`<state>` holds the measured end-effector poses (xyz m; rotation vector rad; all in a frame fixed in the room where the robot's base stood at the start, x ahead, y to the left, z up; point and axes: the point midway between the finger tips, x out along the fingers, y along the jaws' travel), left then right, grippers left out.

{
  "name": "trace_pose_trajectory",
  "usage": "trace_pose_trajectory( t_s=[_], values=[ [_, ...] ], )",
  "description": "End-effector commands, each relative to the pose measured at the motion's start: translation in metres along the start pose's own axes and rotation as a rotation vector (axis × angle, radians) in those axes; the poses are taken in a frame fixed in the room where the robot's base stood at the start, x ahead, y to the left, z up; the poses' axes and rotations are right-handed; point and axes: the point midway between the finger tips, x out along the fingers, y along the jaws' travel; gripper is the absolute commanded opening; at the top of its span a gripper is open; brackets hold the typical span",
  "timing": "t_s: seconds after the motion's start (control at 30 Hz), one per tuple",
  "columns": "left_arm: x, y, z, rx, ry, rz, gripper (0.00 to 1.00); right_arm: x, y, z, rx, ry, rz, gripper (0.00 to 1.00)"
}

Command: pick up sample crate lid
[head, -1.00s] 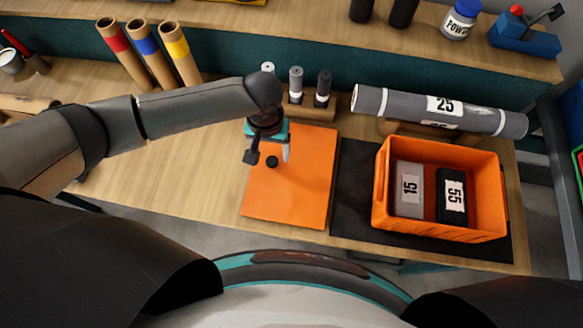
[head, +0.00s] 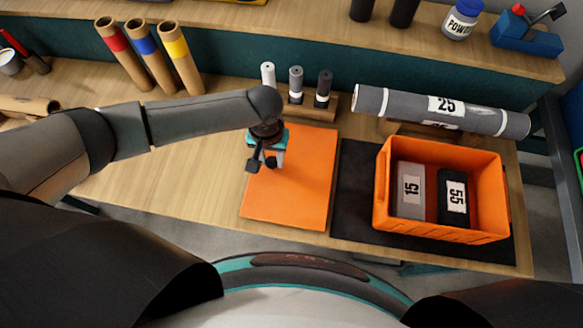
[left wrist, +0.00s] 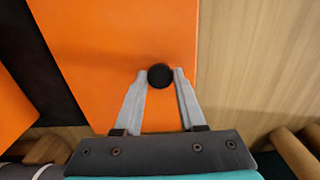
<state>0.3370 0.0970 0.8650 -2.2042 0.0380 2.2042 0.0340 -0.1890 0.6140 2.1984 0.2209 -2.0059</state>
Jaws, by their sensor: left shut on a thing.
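The sample crate lid (head: 300,190) is a flat orange panel lying on the wooden bench, left of the black mat. It also fills much of the left wrist view (left wrist: 105,50). A round black knob (left wrist: 160,76) stands on the lid. My left gripper (head: 268,163) is over the lid's left part, pointing down. In the left wrist view its two grey fingertips (left wrist: 160,78) are closed on the knob from both sides. In the head view the gripper partly hides the knob. My right gripper is not in view.
An orange crate (head: 440,234) holding blocks marked 15 and 55 stands on the black mat (head: 350,205). A grey roll marked 25 (head: 400,104) lies behind it. Small cylinders stand in a wooden holder (head: 330,103) behind the lid. Three cardboard tubes (head: 150,60) stand back left.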

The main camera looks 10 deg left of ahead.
Motion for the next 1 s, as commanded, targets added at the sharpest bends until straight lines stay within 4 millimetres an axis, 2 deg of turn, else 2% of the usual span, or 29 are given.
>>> trace_pose_trajectory(
  t_s=[0.03, 0.17, 1.0],
  values=[
    [-0.0001, -0.0001, 0.0, 0.0, 0.0, 0.0, 0.14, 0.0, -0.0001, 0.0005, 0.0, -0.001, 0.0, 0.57],
    [-0.0001, -0.0002, 0.0, 0.0, 0.0, 0.0, 0.0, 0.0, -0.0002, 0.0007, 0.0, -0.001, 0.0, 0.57],
    [-0.0001, -0.0002, -0.0001, 0.0, 0.0, 0.0, 0.0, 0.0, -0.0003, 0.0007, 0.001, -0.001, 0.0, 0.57]
  ],
)
